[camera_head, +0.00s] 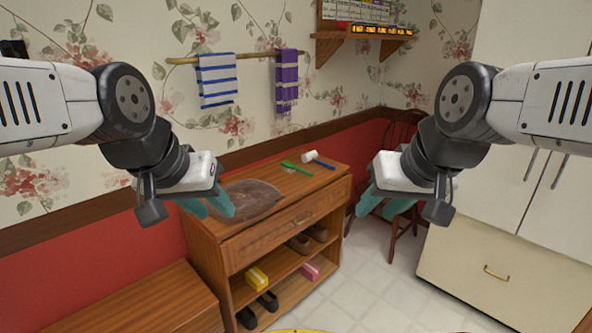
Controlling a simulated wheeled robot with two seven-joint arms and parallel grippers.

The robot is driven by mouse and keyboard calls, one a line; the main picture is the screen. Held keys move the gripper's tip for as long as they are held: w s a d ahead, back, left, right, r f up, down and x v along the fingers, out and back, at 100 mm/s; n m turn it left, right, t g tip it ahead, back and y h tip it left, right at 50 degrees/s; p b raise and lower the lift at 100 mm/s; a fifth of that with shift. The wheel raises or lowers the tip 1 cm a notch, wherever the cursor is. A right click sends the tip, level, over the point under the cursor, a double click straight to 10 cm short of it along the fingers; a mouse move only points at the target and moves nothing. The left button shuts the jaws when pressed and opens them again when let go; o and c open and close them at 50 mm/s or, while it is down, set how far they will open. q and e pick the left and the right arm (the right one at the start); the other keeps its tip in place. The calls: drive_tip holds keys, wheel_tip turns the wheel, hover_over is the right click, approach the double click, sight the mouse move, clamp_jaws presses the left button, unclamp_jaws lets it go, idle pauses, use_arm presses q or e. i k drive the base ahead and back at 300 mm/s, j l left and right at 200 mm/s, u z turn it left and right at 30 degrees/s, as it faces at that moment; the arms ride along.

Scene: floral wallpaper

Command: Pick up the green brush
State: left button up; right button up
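The green brush (297,168) lies on top of a wooden cabinet (262,231), towards its back right. It is beside a white-headed tool with a blue handle (319,161). My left gripper (209,205) has teal fingers and hangs left of the brush, in front of the brown cloth-like item in the picture. My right gripper (384,204) hangs right of the cabinet, apart from the brush. Both grippers show two fingers with a gap between them and nothing held.
A brown flat item (248,201) lies on the cabinet's left part. Shoes, a yellow box (257,279) and a pink box (310,271) are on the shelves below. A chair (397,150) stands behind my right gripper. A white cupboard (500,250) is at the right.

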sight(290, 168)
drive_tip(key=i+l+z, duration=0.1)
drive_tip(key=i+z, duration=0.15)
drive_tip(key=i, duration=1.65)
